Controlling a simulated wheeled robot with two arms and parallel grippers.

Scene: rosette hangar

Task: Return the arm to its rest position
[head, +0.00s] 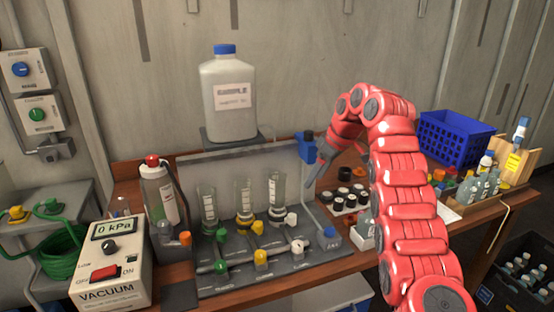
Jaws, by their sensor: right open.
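My right arm (398,190) is red and segmented. It rises from the lower right, bends over at the top and reaches down to the left above the workbench. My right gripper (318,167) is dark grey, open and empty. It is in front of the back panel, just right of the filter station and beside a blue part (305,148). My left gripper is not in view.
A sample bottle (230,100) stands on a raised shelf. Filter funnels (245,200) with coloured valves (260,257) stand below. A vacuum box (115,260) is at left. Dark-capped vials (345,195), a blue basket (455,138) and small bottles (470,190) surround the arm.

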